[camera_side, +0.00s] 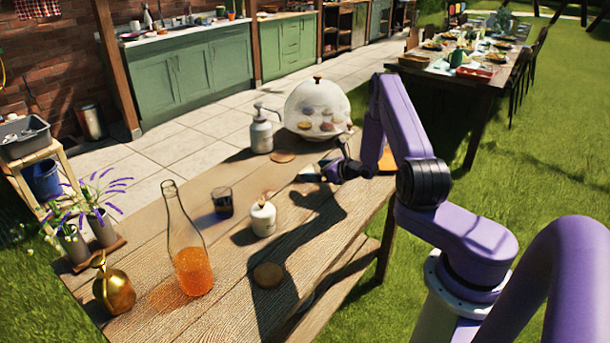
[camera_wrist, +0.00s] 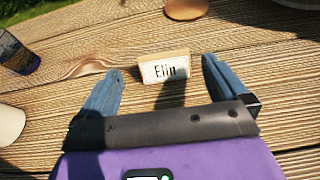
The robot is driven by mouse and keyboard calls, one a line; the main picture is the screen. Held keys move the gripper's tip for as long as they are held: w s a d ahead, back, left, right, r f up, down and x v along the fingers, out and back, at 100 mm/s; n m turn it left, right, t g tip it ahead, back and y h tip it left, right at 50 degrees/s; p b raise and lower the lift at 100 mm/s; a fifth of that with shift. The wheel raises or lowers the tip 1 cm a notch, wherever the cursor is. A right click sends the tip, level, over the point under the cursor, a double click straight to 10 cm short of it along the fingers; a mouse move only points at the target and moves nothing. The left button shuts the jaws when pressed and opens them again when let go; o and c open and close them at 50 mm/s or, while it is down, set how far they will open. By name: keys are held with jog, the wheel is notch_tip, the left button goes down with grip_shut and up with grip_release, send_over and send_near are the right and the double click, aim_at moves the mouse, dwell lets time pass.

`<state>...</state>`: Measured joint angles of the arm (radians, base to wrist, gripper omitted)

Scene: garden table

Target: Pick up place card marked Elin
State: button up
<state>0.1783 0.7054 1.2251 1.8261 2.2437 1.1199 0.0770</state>
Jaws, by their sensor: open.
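The place card marked Elin (camera_wrist: 164,69) is a small pale block with a wooden top edge and dark lettering. In the wrist view it stands on the table just beyond and between my fingertips, its lettered face toward me. My gripper (camera_wrist: 160,66) is open with blue-grey fingers, one on each side of the card; no contact shows. In the side view the card (camera_side: 309,173) is a small pale shape left of my gripper (camera_side: 332,171), partly hidden by it, low over the table.
A glass dome (camera_side: 317,108) with pastries and a pump bottle (camera_side: 262,134) stand behind. A dark glass (camera_side: 222,203), a white candle jar (camera_side: 263,219) and a bottle of orange drink (camera_side: 192,268) stand to the left. Round coasters lie at the back (camera_side: 282,157) and front (camera_side: 268,275).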

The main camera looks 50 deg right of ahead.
aim_at(306, 170)
jog(key=shift+d+x, duration=0.2)
jog(key=shift+x, duration=3.15)
jog(key=shift+f, duration=0.1)
jog(key=c, duration=1)
jog(key=shift+o, duration=0.2)
jog(key=shift+s, duration=0.1)
